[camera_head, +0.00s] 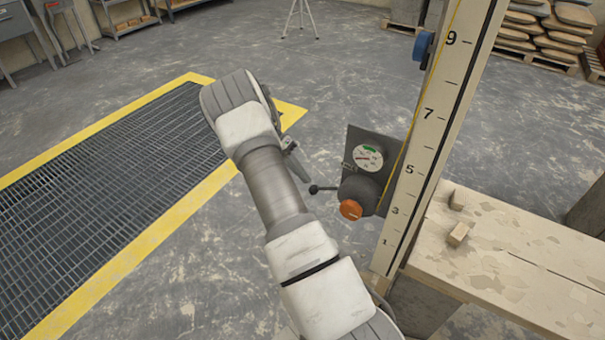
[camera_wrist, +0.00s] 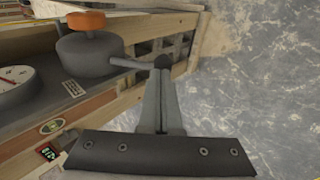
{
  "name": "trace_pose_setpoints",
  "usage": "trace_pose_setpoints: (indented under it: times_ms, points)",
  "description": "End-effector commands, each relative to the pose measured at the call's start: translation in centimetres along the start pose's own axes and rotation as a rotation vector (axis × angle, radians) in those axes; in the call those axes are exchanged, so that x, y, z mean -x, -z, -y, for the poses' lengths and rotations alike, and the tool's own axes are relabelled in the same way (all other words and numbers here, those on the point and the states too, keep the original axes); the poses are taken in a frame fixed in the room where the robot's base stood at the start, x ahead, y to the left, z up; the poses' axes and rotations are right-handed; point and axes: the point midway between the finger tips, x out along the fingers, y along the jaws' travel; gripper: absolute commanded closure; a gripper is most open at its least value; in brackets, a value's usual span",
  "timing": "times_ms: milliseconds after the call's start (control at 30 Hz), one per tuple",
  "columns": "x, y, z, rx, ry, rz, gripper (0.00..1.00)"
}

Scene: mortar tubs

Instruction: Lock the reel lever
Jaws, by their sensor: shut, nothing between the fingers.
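The reel (camera_head: 358,190) is a dark grey drum with an orange knob (camera_head: 350,209), mounted on a dark panel beside the tall scale board. Its lever (camera_head: 325,189) is a thin rod ending in a dark ball, pointing left in the head view. In the wrist view the reel drum (camera_wrist: 90,54) is at upper left and the lever (camera_wrist: 130,63) points right, its ball (camera_wrist: 161,62) at my fingertips. My gripper (camera_wrist: 160,75) is shut and empty, with its tips at or very near the ball; whether they touch I cannot tell. In the head view my gripper (camera_head: 296,172) is partly hidden by my arm.
A round dial (camera_head: 368,157) sits above the reel on the panel. The numbered scale board (camera_head: 430,140) rises just right of it, with a wooden bench (camera_head: 510,245) at lower right. A yellow-edged floor grate (camera_head: 100,190) lies left; the floor between is clear.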

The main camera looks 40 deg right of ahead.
Motion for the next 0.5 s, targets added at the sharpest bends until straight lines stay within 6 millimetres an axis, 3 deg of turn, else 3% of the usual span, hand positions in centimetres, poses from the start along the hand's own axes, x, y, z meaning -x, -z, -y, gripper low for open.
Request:
trace_pose_setpoints:
  times_ms: [500]
  points:
    - [1.3, 0.1, -1.1, 0.0, 0.003, 0.001, 1.0]
